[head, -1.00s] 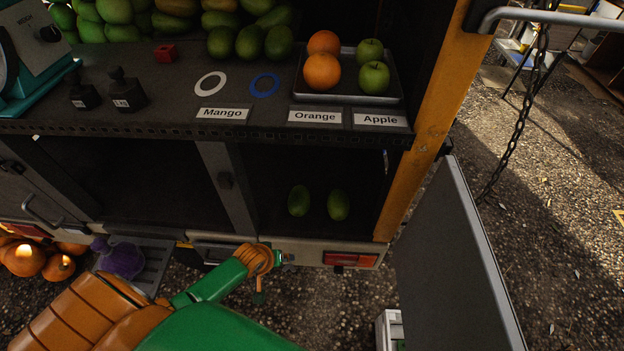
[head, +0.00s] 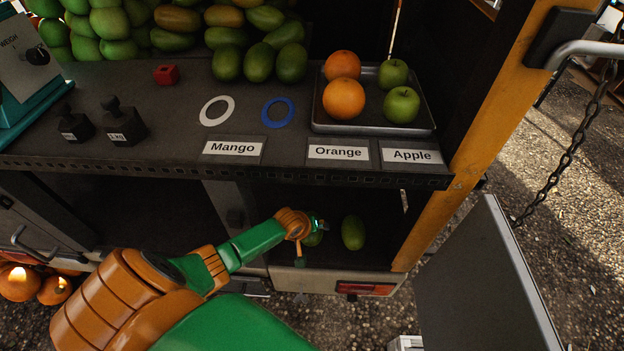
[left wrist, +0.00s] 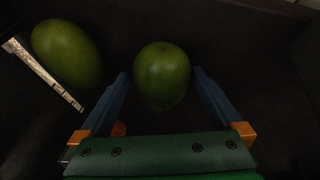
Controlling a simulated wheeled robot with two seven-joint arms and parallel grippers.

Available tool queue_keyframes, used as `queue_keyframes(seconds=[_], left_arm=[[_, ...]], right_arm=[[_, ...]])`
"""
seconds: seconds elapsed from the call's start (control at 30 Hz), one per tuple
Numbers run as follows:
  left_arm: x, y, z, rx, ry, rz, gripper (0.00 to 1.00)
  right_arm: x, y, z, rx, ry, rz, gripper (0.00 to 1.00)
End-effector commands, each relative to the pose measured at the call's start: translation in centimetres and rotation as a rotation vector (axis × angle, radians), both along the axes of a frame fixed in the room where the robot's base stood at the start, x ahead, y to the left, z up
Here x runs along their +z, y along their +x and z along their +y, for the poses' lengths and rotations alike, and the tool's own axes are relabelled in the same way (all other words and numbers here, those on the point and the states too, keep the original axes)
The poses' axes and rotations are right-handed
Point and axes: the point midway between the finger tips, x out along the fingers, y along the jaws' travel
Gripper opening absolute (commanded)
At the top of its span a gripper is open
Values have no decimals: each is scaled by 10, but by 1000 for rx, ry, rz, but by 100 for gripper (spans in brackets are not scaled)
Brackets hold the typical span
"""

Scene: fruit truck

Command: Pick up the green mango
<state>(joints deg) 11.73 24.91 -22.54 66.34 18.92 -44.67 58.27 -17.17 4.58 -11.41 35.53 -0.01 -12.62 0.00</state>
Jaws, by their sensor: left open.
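Two green mangoes lie in the lower compartment under the shelf. The right one (head: 353,233) shows fully in the head view; the left one (head: 313,238) is partly hidden by my left gripper (head: 308,226). In the left wrist view, one green mango (left wrist: 162,75) lies between and just beyond the two blue fingers of my left gripper (left wrist: 160,88). The fingers are open, with a gap to the mango on both sides. The other mango (left wrist: 67,52) lies outside the fingers at the upper left. My right gripper is not in view.
The shelf edge (head: 180,170) overhangs the compartment. A metal tray (head: 372,130) with oranges and apples stands above it, beside a mango pile (head: 258,62). A yellow post (head: 495,140) and an open grey door (head: 487,275) bound the right side.

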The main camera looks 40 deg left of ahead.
Motion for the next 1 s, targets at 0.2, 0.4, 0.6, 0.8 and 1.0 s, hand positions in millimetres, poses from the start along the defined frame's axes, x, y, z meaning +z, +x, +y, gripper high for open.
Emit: queue_keyframes(seconds=[0.2, 0.4, 0.6, 0.8, 1.0], left_arm=[[1, 0, 0, -1, 0, 0, 84], [2, 0, 0, -1, 0, -1, 52], [4, 0, 0, -1, 0, -1, 52], [33, 0, 0, -2, 1, -3, 52], [84, -18, -35, -4, -5, -4, 52]], right_arm=[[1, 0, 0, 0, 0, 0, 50], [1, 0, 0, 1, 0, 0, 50], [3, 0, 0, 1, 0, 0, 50], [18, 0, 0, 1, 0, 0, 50], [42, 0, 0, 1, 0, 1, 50]])
